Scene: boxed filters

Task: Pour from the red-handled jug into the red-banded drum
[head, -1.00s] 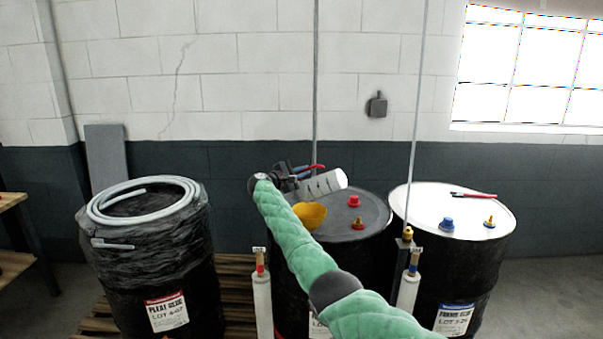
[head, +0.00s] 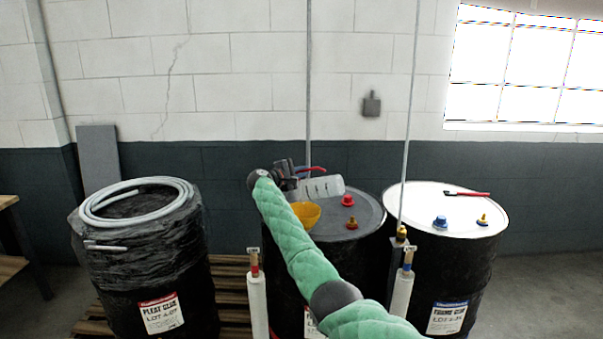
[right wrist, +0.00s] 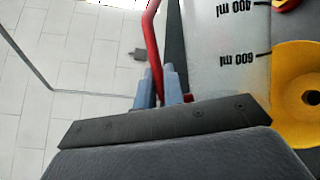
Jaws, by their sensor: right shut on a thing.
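The jug (head: 325,188), whitish with dark marks, lies nearly on its side above the middle black drum (head: 372,222). Its red handle (head: 312,169) also shows in the right wrist view (right wrist: 152,45), where the jug wall (right wrist: 228,50) has upside-down volume marks. My right gripper (head: 288,172) is shut on the handle. A yellow funnel (head: 306,213) is on the middle drum's top, just below the jug; it is close beside the jug in the wrist view (right wrist: 288,75). My left gripper is out of view.
A red cap (head: 348,200) sits on the middle drum. A wrapped drum with a hose (head: 137,198) stands left, a white-topped drum (head: 440,213) right. Two upright tubes, red-banded (head: 257,300) and blue-banded (head: 402,295), stand in front.

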